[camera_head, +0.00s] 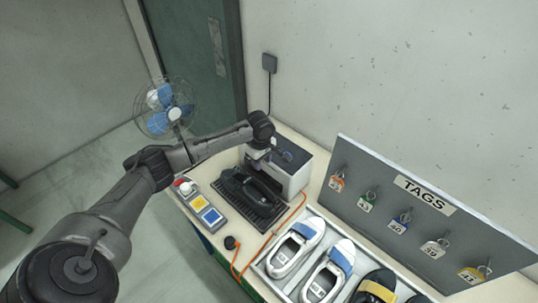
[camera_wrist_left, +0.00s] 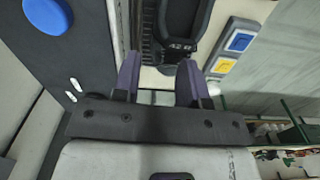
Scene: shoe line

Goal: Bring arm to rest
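My left arm reaches in from the left, and its left gripper (camera_head: 257,156) is above the workbench beside a grey box-shaped machine (camera_head: 290,167). In the left wrist view the two purple fingers of the left gripper (camera_wrist_left: 158,68) stand apart with nothing held between them. A black shoe (camera_head: 252,188) lies on a dark ribbed tray just below the gripper in the head view. The shoe (camera_wrist_left: 182,22) also shows beyond the fingertips in the left wrist view. My right gripper is not in view.
A control box (camera_head: 205,208) with a red button and coloured pads sits left of the shoe. A white tray (camera_head: 262,267) holds several shoes. A tag board (camera_head: 375,205) stands behind it. A fan (camera_head: 166,108) stands beyond the arm. An orange cable (camera_head: 268,236) crosses the bench.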

